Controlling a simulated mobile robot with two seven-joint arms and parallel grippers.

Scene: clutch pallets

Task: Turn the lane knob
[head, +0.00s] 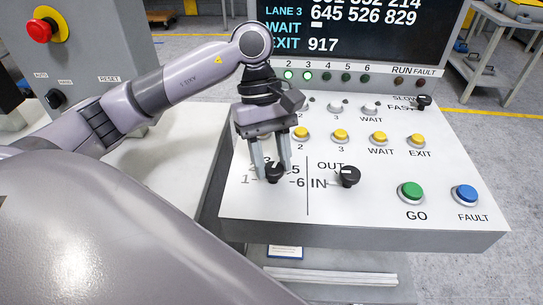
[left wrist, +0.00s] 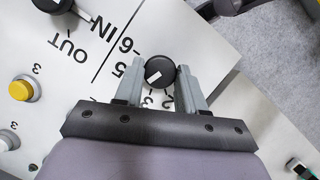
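The lane knob (head: 274,173) is a round black knob with a white pointer mark, on the left of the sloped white panel, ringed by printed numbers. It also shows in the left wrist view (left wrist: 161,71), its mark pointing to between the printed 3 and 5, where a finger hides part of the dial. My left gripper (head: 273,170) comes down from above, its two grey fingers apart on either side of the knob. In the left wrist view the fingertips (left wrist: 160,77) flank the knob closely with what looks like a slim gap. My right gripper is out of view.
An IN/OUT knob (head: 348,176) stands just right of the lane knob. Green GO (head: 411,192) and blue FAULT (head: 465,195) buttons lie further right. Yellow buttons (head: 340,136) form a row behind. A screen (head: 350,30) rises at the back, showing LANE 3, WAIT, EXIT 917.

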